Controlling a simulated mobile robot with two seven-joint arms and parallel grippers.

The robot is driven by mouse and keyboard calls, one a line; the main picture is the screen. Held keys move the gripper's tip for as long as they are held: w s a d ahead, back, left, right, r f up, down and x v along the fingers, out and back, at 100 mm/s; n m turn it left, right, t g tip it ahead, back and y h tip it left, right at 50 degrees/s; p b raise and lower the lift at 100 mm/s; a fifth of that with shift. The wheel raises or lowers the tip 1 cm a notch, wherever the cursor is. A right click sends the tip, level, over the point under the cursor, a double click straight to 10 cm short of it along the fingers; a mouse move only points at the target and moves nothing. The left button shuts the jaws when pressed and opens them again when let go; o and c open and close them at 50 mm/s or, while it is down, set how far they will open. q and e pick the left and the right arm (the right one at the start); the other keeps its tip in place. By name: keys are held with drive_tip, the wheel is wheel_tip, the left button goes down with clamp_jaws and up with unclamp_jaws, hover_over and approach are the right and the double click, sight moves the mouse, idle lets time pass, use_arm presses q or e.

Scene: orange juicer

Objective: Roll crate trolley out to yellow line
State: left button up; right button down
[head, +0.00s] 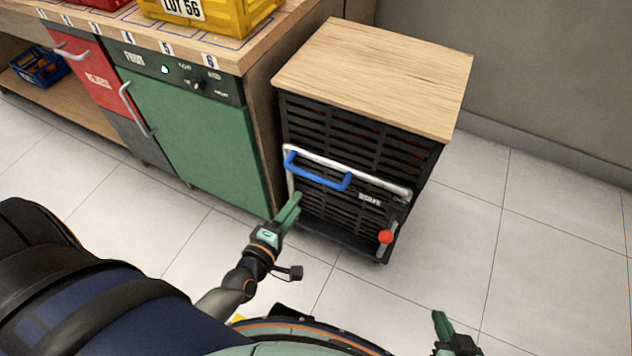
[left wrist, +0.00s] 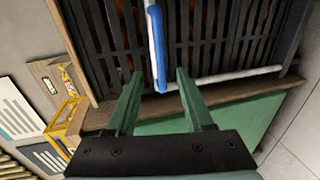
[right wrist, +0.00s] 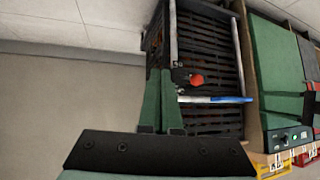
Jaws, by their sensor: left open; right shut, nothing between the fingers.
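The crate trolley (head: 372,62) has a wooden top and black slatted sides. It stands beside the green cabinet. Across its front runs a silver bar with a blue grip (head: 318,172), and a red knob (head: 386,237) sits low on the right. My left gripper (head: 290,208) is open, just below and in front of the blue grip. In the left wrist view the grip (left wrist: 159,60) appears between the fingertips; contact cannot be told. My right gripper (head: 442,322) is shut and empty, apart from the trolley, low in the head view. No yellow line is clearly visible; a small yellow patch (head: 238,319) shows near my base.
The green cabinet (head: 200,135) is close on the trolley's left, under a wooden counter holding a yellow crate (head: 225,20). A wall (head: 550,90) stands behind. The tiled floor (head: 540,260) is clear in front and to the right.

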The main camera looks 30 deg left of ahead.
sight(316, 175)
use_arm(q)
drive_tip(key=b+x, duration=0.2)
drive_tip(key=x, duration=0.9)
drive_tip(key=shift+w, duration=0.4)
use_arm(e)
drive_tip(key=w+r+n+t+y, duration=0.1)
drive_tip(key=w+r+t, duration=0.5)
drive_tip(key=r, duration=0.6)
drive_tip(key=shift+w+d+r, duration=0.2)
drive_tip(key=shift+w+r, duration=0.15)
drive_tip(key=shift+w, duration=0.3)
use_arm(q)
drive_tip(key=shift+c, duration=0.4)
clamp_jaws()
